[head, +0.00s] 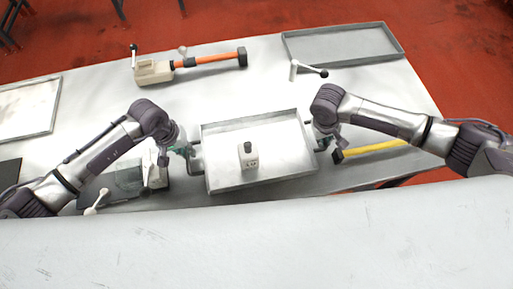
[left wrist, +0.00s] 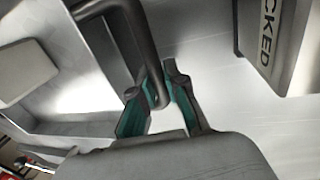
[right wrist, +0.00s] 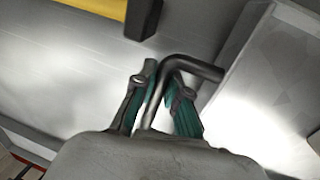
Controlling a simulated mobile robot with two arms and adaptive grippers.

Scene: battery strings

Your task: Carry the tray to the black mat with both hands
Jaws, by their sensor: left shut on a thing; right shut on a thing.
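The tray (head: 288,162) is a shallow grey metal tray with a handle at each end, in the middle of the head view. A small beige block with a dark top (head: 248,157) stands in it. My left gripper (head: 188,151) is shut on the tray's left handle (left wrist: 122,45). My right gripper (head: 323,141) is shut on the right handle (right wrist: 195,68). The tray looks about level; I cannot tell how far it is above the table. A dark flat patch, likely the black mat (head: 9,173), shows at the left edge, partly cut off by the frame.
A beige tool with an orange bar (head: 215,60) lies at the back. An empty grey tray (head: 340,62) is back right, a lever (head: 308,70) before it. A yellow bar (head: 375,149) lies beside my right gripper.

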